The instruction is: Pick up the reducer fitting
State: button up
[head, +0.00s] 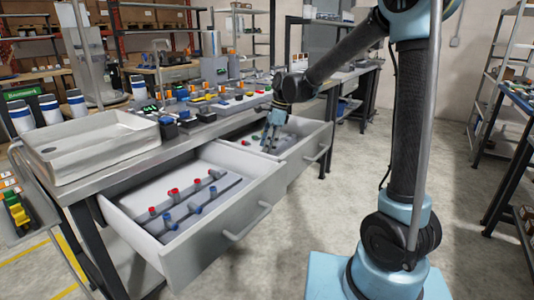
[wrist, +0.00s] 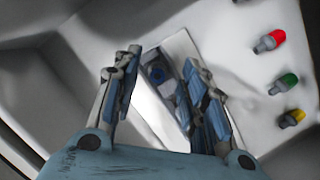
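My gripper (head: 269,146) points down into the far open drawer (head: 308,152) in the head view. In the wrist view my gripper (wrist: 162,62) has its two fingers spread apart. I cannot tell for sure whether this is the reducer fitting. No contact between fingers and piece is visible.
Fittings with red (wrist: 277,37), green (wrist: 289,79) and yellow (wrist: 297,116) ends lie to the right in the wrist view. A near open drawer (head: 225,232) holds a rail with red and blue pieces. A grey tray (head: 95,150) sits on the bench.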

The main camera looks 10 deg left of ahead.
jog(key=c, duration=0.9)
notch_tip(320, 180, up, 17)
notch_tip(320, 180, down, 8)
jog(key=m, duration=0.1)
jog(key=m+t, duration=0.1)
jog(key=m, duration=0.2)
jog(key=shift+s+f+t, duration=0.1)
jog(key=shift+f+t, duration=0.15)
jog(key=shift+t, duration=0.05)
jog(key=shift+f, duration=2.9)
